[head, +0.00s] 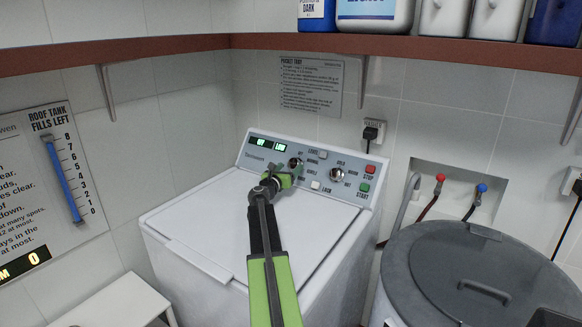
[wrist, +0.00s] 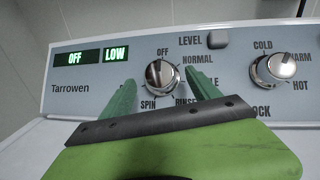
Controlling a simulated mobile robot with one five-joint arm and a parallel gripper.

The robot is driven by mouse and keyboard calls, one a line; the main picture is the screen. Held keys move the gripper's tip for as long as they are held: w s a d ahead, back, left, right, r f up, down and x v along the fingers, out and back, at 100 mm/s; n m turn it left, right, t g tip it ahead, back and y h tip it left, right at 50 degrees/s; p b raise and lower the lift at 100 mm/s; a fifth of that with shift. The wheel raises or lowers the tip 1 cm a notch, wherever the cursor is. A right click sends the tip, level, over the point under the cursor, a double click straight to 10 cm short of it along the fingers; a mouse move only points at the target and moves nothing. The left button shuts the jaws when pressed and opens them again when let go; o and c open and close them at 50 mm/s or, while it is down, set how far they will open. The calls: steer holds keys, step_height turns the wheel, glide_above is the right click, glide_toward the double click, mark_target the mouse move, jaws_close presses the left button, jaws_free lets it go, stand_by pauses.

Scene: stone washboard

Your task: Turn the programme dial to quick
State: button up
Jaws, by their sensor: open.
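The programme dial (wrist: 162,75) is a round silver knob on the washer's grey panel. In the head view the dial (head: 296,163) shows just beyond my gripper (head: 282,177). In the wrist view my gripper (wrist: 161,90) is open, with one green finger on each side of the dial; I cannot tell whether they touch it. OFF, NORMAL, SPIN and part of RINSE can be read around the dial. The fingers hide other labels, and no "quick" label is readable. The left display (wrist: 76,58) reads OFF; the display beside it (wrist: 116,54) reads LOW.
A temperature knob (wrist: 273,69) marked COLD, WARM and HOT sits right of the dial. A LEVEL button (wrist: 217,39) is above. Red and green STOP and START-like buttons (head: 370,169) are at the panel's right. A grey lidded tub (head: 420,262) stands right; a brown shelf (head: 300,42) overhangs.

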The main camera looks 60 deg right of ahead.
mark_target(293, 164)
steer(key=d, duration=0.3)
steer(key=shift+w+d, duration=0.1)
steer(key=shift+w, duration=0.15)
steer(key=c, duration=1.4)
